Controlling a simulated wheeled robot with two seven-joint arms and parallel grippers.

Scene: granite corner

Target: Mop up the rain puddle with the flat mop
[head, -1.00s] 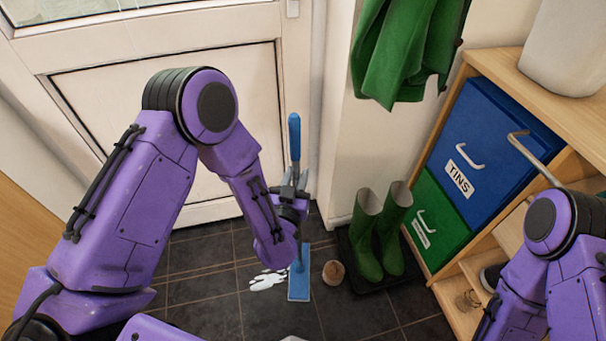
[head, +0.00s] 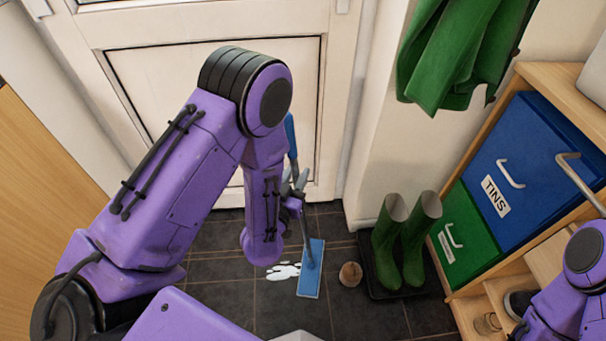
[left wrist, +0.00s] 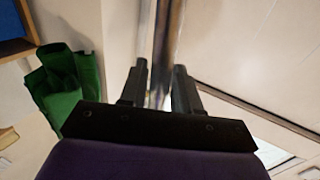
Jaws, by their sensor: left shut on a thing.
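The flat mop's blue head (head: 311,268) lies on the dark tiled floor, just right of the white rain puddle (head: 283,270). Its blue-topped handle (head: 291,135) stands up, leaning a little, and is partly hidden by my left arm. My left gripper (head: 296,184) is shut on the handle. In the left wrist view the handle (left wrist: 165,45) runs between the two dark fingers (left wrist: 160,90). My left forearm may hide part of the puddle. My right arm shows at the lower right edge; its gripper is out of view.
A round brown object (head: 350,274) sits on the floor right of the mop head. Green boots (head: 410,240) stand on a dark tray beyond it. A wooden shelf unit with a blue TINS drawer (head: 512,175) is at the right. A white door (head: 215,110) closes the back.

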